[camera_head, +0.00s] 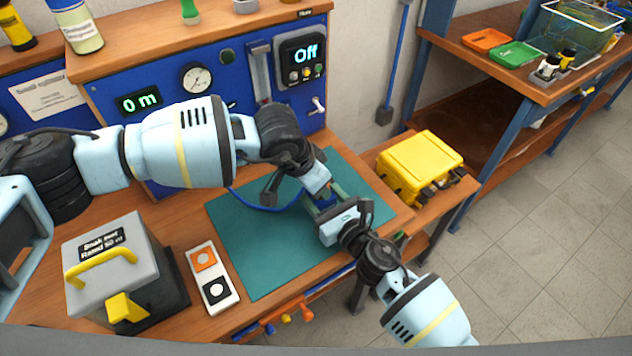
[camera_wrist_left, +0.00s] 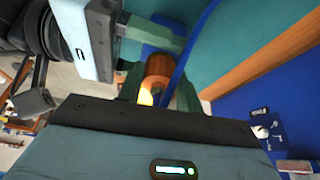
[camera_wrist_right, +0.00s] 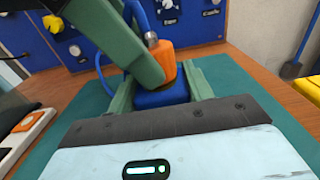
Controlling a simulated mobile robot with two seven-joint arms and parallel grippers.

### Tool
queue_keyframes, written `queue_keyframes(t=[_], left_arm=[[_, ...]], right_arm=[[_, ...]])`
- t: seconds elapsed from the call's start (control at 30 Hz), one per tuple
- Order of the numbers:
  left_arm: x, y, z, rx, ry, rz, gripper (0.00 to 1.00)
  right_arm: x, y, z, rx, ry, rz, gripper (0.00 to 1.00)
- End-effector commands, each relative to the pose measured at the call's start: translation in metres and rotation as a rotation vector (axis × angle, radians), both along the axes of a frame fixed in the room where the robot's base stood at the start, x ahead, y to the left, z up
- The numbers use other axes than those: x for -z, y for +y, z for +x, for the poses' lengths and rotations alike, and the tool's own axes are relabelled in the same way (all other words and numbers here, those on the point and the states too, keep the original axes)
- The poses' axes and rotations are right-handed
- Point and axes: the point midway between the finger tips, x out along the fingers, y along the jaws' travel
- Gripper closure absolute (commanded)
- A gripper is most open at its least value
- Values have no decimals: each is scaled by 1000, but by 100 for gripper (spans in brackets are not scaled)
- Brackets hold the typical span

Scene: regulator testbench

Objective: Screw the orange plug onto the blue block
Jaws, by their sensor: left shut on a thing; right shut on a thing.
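The blue block (camera_wrist_right: 160,97) sits between the green fingers of my right gripper (camera_wrist_right: 160,90), which is shut on it above the mat. The orange plug (camera_wrist_right: 164,60) is upright on top of the block. They appear to touch, but I cannot tell how far the plug is threaded. The plug also shows in the left wrist view (camera_wrist_left: 158,68) between the fingers of my left gripper (camera_wrist_left: 158,88), which is shut on it. A blue hose (camera_wrist_right: 140,18) runs to a metal fitting above the plug. In the head view the grippers mostly hide both parts.
A teal mat (camera_head: 250,240) lies under the grippers on the wooden bench. A white tray (camera_head: 213,275) and a grey case (camera_head: 110,260) stand to the left. A yellow case (camera_head: 420,165) stands at the right. The blue panel (camera_head: 240,95) rises behind.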

Motion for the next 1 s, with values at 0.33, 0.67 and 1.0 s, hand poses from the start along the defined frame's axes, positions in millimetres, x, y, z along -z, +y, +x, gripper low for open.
queue_keyframes(t=[0.33, 0.67, 1.0], left_arm=[[0, 0, 0, -1, -1, 0, 43], [-16, 0, 0, -1, -1, 0, 43], [-46, 0, 0, -1, 0, 0, 43]], right_arm=[[1, 0, 0, 1, 3, 1, 100], [1, 0, 0, 1, 3, 1, 100], [1, 0, 0, 1, 3, 1, 100]])
